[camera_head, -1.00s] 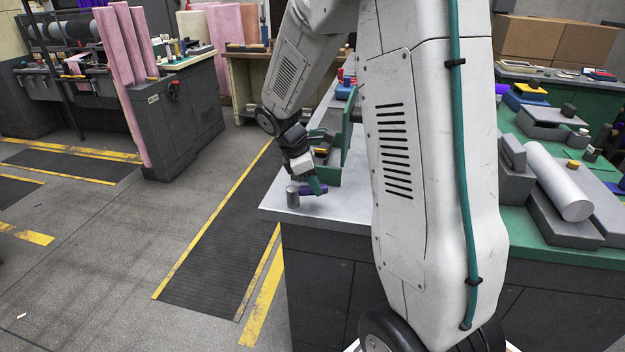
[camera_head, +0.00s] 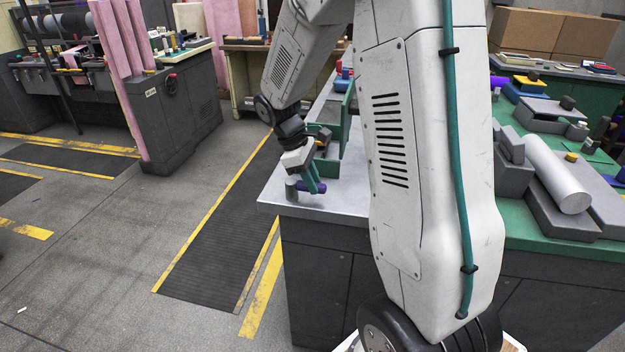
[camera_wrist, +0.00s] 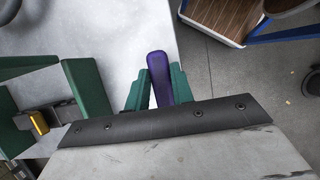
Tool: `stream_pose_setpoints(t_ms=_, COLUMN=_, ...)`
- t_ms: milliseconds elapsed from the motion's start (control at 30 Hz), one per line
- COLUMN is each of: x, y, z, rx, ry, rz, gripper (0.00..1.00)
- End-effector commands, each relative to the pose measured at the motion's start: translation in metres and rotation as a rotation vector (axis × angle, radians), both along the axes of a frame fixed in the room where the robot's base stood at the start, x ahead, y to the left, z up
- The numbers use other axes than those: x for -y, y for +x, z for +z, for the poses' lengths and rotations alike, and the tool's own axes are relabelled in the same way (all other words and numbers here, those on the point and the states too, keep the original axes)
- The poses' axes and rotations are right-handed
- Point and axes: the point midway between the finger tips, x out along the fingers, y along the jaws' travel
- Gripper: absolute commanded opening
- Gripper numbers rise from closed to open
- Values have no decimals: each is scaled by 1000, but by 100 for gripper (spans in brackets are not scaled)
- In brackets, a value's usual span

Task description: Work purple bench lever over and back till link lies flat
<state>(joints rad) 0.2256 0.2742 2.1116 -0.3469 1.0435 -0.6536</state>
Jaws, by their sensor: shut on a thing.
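My gripper (camera_head: 316,187) has green fingers and is at the lever, low over the bench. In the wrist view, the purple lever (camera_wrist: 160,78) stands between the two green fingers (camera_wrist: 158,90), which are closed on its sides. The lever's far end sticks out past the fingertips. The link cannot be made out, and the lever's lower part is hidden by my gripper.
A green-walled holder (camera_head: 347,128) stands on the bench behind my gripper. It also shows at left in the wrist view (camera_wrist: 88,88), near a small yellow-topped dark block (camera_wrist: 40,121). The bench's left edge and the floor aisle (camera_head: 215,250) are close by and clear.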

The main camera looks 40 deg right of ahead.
Motion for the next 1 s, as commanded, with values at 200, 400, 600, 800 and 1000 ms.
stream_pose_setpoints(t_ms=200, x=-1, y=1, z=0, rx=3, ry=1, rz=-3, gripper=32)
stream_pose_setpoints(t_ms=400, x=0, y=0, z=0, rx=2, ry=1, rz=-2, gripper=45)
stream_pose_setpoints(t_ms=600, x=-1, y=2, z=4, rx=2, ry=0, rz=-1, gripper=45)
stream_pose_setpoints(t_ms=800, x=-8, y=11, z=32, rx=5, ry=0, rz=1, gripper=45)
stream_pose_setpoints(t_ms=1000, x=-15, y=21, z=61, rx=4, ry=0, rz=0, gripper=45)
